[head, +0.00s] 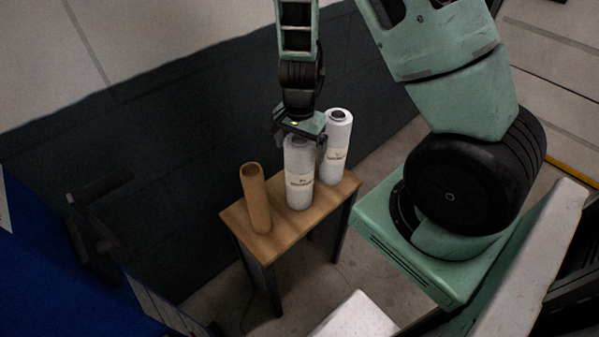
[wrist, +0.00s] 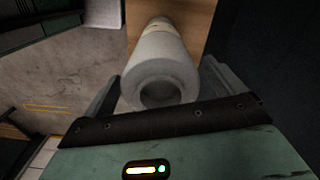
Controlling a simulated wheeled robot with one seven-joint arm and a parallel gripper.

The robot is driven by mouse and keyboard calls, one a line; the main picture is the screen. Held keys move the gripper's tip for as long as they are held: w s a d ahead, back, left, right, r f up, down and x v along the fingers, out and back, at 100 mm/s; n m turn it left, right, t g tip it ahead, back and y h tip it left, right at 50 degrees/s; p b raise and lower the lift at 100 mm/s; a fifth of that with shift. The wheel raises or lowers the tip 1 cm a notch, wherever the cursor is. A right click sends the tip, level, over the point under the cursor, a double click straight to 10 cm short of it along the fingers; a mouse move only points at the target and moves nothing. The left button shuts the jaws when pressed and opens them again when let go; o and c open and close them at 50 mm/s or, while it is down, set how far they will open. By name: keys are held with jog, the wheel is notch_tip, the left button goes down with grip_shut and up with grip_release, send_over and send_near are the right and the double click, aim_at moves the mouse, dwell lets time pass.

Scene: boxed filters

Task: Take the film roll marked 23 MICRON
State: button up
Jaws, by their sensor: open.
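Two white film rolls stand upright on a small wooden table (head: 283,228) in the head view. The nearer, middle roll (head: 299,180) has a pale label whose print is too small to read. The farther roll (head: 338,150), to the right, also has a label that I cannot read. My gripper (head: 300,132) is open at the top of the middle roll. In the wrist view my gripper (wrist: 163,98) has a finger on each side of a white roll (wrist: 165,60), seen from its hollow top end. I cannot tell whether the fingers touch it.
A bare brown cardboard tube (head: 256,200) stands at the left end of the table, close to the middle roll. A dark wall (head: 130,180) rises behind the table. A blue object (head: 50,265) is at the lower left.

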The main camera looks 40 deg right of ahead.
notch_tip(320, 180, down, 2)
jog(key=shift+f, duration=0.25)
jog(key=shift+r, duration=0.1)
grip_shut()
